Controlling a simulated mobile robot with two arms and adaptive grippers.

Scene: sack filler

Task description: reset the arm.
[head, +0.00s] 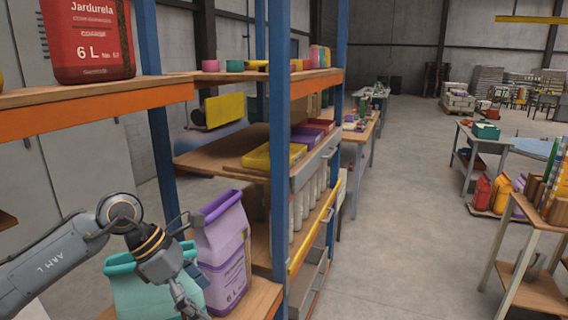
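My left arm (60,268) comes in from the left, marked "ARM L". My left gripper (187,300) points down at the bottom edge, in front of a teal-rimmed sack (122,283) and beside a purple sack (222,240) marked 6 L. Its fingers are small and partly cut off, so their opening and any contact with the teal sack are unclear. Both sacks stand upright on a low wooden shelf (262,298). My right gripper is not in view.
Blue rack posts (280,130) stand close to my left arm. A red 6 L sack (88,40) is on the upper orange-edged shelf (100,108). Yellow trays (262,158) lie on a middle shelf. The concrete floor (410,220) is clear; a wooden stand (530,290) is at right.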

